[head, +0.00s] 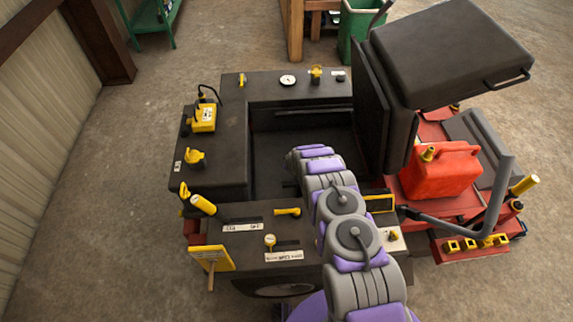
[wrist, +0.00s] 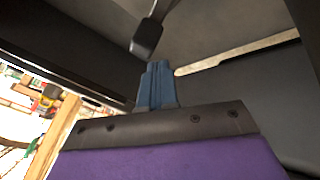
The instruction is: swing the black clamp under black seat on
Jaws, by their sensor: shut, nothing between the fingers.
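The black seat (head: 450,50) is at the upper right of the head view, above the red rear deck. In the wrist view, a small black clamp (wrist: 147,38) on a thin grey rod hangs at top centre. My gripper (wrist: 156,66) shows there as two blue fingers, shut together and empty. Its tips are just below the clamp in the picture; I cannot tell whether they touch. In the head view my purple and grey arm reaches over the machine's front, and the gripper and clamp cannot be made out.
A black upright backrest panel (head: 368,110) stands right of my arm. A red fuel can (head: 440,172) sits on the deck below the seat. Black consoles with yellow knobs surround the footwell (head: 275,155). Dark panels crowd the fingers in the wrist view. Concrete floor is clear at left.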

